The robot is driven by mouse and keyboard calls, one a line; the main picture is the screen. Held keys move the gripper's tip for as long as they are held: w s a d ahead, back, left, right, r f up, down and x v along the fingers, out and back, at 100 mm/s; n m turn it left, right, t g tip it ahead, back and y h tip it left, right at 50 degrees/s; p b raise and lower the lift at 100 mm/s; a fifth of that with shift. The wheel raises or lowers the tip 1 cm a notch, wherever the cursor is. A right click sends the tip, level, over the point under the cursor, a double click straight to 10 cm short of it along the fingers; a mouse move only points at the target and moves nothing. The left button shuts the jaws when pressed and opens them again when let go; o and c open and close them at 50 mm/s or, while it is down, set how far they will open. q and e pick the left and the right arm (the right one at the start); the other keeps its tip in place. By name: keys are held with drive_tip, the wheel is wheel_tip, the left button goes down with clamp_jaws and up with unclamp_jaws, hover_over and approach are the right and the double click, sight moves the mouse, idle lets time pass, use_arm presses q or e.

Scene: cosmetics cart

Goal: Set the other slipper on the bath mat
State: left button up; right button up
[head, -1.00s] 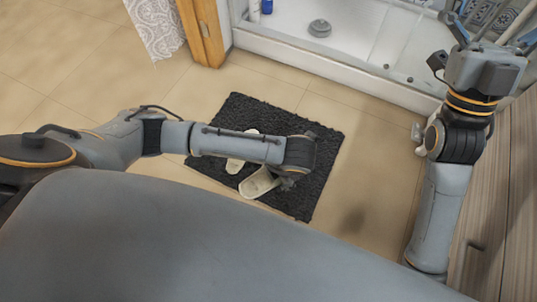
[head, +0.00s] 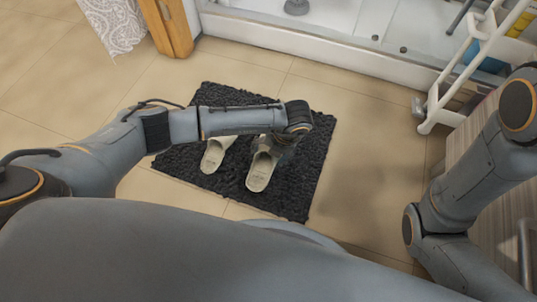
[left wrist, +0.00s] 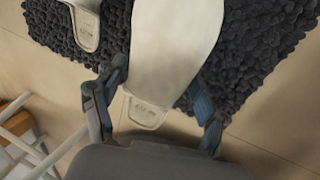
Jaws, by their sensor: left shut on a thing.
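The black bath mat (head: 300,195) lies on the tiled floor. One pale slipper (head: 214,155) rests on it, left of the other one. The other pale slipper (head: 260,172) is over the mat beside it, pointing roughly the same way. My left gripper (left wrist: 156,80) is shut on this second slipper, with a finger on each side of it in the left wrist view (left wrist: 175,35). In the head view my left wrist hides its far end. I cannot tell whether its sole touches the mat. My right gripper is out of view.
A white shower tray edge (head: 330,55) runs behind the mat. A wooden post (head: 168,28) and patterned cloth (head: 115,25) are at the upper left. A white rack (head: 475,65) stands at the right. Tiled floor (head: 365,150) is bare right of the mat.

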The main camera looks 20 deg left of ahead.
use_arm(q)
drive_tip(key=w+f+b, duration=0.2)
drive_tip(key=f, duration=0.1)
drive_tip(key=w+a+f+b, duration=0.1)
drive_tip(key=w+f+b, duration=0.2)
drive_tip(key=shift+w+a+b, duration=0.2)
drive_tip(key=shift+w+b, duration=0.1)
drive_tip(key=f+b, duration=0.2)
drive_tip(key=f, duration=0.1)
drive_tip(key=shift+w+f+b, duration=0.2)
drive_tip(key=shift+f+b, duration=0.1)
drive_tip(key=shift+r, duration=0.1)
drive_tip(key=o, duration=1.3)
drive_tip(key=shift+o, duration=0.2)
